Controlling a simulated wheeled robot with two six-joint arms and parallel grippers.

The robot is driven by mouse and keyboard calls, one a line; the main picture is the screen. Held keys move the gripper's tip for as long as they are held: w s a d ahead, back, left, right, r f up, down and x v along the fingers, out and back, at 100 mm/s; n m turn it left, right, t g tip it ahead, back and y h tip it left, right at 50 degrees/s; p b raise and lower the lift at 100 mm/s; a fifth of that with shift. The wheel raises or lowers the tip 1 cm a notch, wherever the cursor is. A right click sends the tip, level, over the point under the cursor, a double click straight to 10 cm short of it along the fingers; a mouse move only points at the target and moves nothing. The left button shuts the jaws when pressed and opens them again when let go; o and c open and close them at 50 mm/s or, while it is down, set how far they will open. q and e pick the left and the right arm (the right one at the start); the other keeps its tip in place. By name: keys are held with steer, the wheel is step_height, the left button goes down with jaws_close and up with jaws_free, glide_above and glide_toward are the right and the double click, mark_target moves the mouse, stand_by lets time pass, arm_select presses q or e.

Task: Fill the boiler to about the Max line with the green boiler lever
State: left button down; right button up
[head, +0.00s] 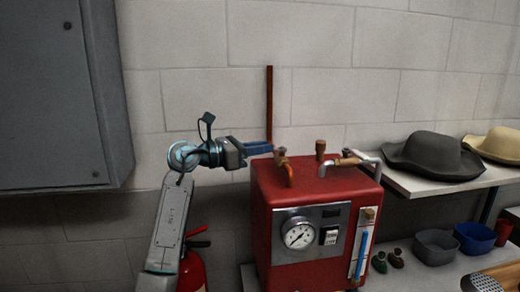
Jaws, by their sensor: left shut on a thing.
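The red boiler (262,215) stands at the centre, with brass and copper fittings on top. My left gripper (264,147) comes in from the left, level with the boiler's top. Its blue fingers are shut at the left brass valve (281,156), apparently on its lever. The fingers hide the held part, and no green shows there. A sight tube (361,255) on the boiler's right front shows a tall blue column. The Max mark is too small to read. My right gripper is not in view.
A round gauge (298,233) and a switch (329,236) are on the boiler front. A dark hat (434,155) and a pale hat (497,145) lie on the right shelf. Bowls (436,246) stand below. A fire extinguisher (191,272) is at lower left, and a grey cabinet (62,95) at upper left.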

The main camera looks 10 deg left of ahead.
arm_select(q)
steer(key=shift+w+a+f+m+g+h+b, duration=0.1)
steer(key=shift+w+a+m+g+h+b, duration=0.1)
steer(key=shift+m+g+h+b, duration=0.2)
steer(key=shift+w+a+f+m+g+h+b, duration=0.1)
steer(key=shift+w+m+g+h+b, duration=0.15)
steer(key=shift+g, duration=0.25)
steer(key=shift+w+r+m+g+h+b, duration=0.25)
steer(key=shift+m+g+h+b, duration=0.15)
steer(key=shift+m+g, duration=0.5)
steer(key=c, duration=1.4)
jaws_free()
steer(key=shift+o, duration=0.2)
steer(key=shift+a, duration=0.1)
steer(key=b+v, duration=0.4)
steer(key=v, duration=0.6)
steer(key=shift+a, duration=0.4)
